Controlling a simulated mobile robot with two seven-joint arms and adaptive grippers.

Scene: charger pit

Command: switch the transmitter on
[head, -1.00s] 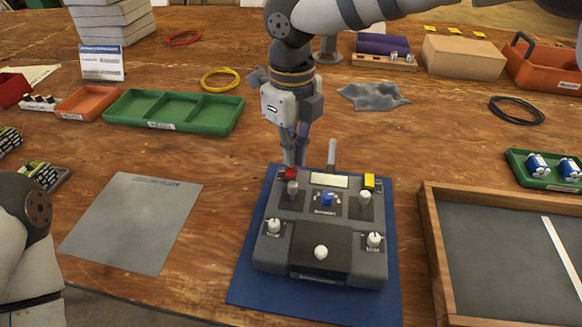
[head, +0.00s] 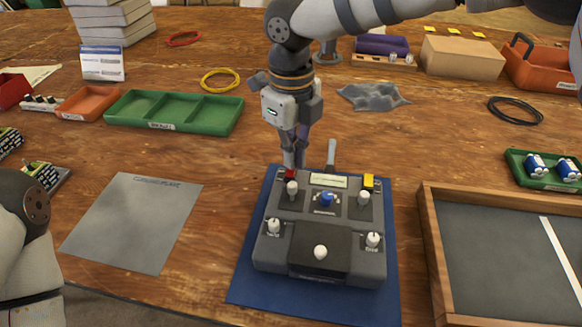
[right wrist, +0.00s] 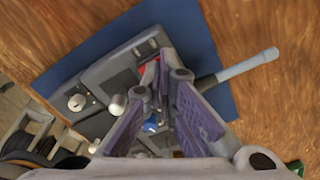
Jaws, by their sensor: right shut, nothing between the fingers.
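The transmitter (head: 320,262) is a dark grey control box lying on a blue mat (head: 243,291). It has a red piece (head: 290,174) at its back left corner, a yellow piece (head: 368,181) at its back right, a blue knob (head: 326,199), several white-tipped sticks and a grey antenna (head: 331,152). My right gripper (head: 292,164) points down at the back left corner, close to the red piece, shut and empty. In the right wrist view its fingers (right wrist: 165,62) partly cover the red piece; I cannot tell whether they touch it. My left gripper is out of view.
A wooden-framed tray (head: 430,246) stands right of the mat and a grey sheet (head: 130,222) lies left. A green compartment tray (head: 174,112) and a grey cloth (head: 372,97) lie behind. Batteries sit in a green tray (head: 548,183) at far right.

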